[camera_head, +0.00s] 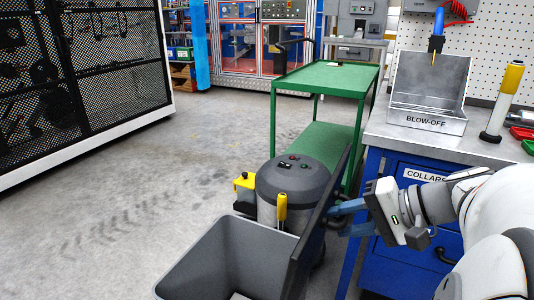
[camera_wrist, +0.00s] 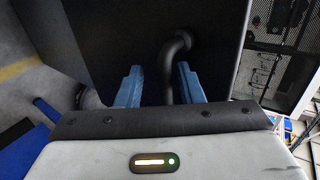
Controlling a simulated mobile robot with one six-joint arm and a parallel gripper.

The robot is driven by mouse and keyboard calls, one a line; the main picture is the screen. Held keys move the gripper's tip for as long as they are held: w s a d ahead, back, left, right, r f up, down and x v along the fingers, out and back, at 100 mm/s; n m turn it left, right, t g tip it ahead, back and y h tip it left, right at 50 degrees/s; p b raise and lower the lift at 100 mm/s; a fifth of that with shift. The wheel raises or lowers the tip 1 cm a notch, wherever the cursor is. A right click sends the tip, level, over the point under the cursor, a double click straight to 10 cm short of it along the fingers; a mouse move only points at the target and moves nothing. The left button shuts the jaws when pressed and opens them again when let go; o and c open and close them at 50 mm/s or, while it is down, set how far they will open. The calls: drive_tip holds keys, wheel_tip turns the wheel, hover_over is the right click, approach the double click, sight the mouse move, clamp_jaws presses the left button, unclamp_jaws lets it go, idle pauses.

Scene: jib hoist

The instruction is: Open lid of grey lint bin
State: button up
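The grey lint bin (camera_head: 228,262) stands at the bottom of the head view, its top open and its inside visible. Its dark lid (camera_head: 318,228) stands about upright along the bin's right side; it also fills much of the wrist view as a dark panel (camera_wrist: 120,35). My gripper (camera_head: 338,218) is at the lid's right-hand face, its blue fingers spread apart. In the wrist view a black bent bar (camera_wrist: 170,65), seemingly the lid's handle, runs between the fingers (camera_wrist: 160,85), with a gap to the left finger. I cannot tell whether either finger touches it.
A grey drum vacuum (camera_head: 292,185) with a dark top and yellow parts stands right behind the bin. A green cart (camera_head: 325,78) is behind that. A blue workbench (camera_head: 400,250) with a blow-off box (camera_head: 428,95) is at the right. Open floor (camera_head: 130,190) lies to the left.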

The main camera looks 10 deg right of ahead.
drive_tip(key=p+v, duration=0.3)
drive_tip(key=v, duration=0.4)
drive_tip(key=shift+s+d+r, duration=0.2)
drive_tip(key=shift+s+d, duration=0.05)
drive_tip(key=shift+d, duration=0.05)
drive_tip(key=shift+c, duration=0.4)
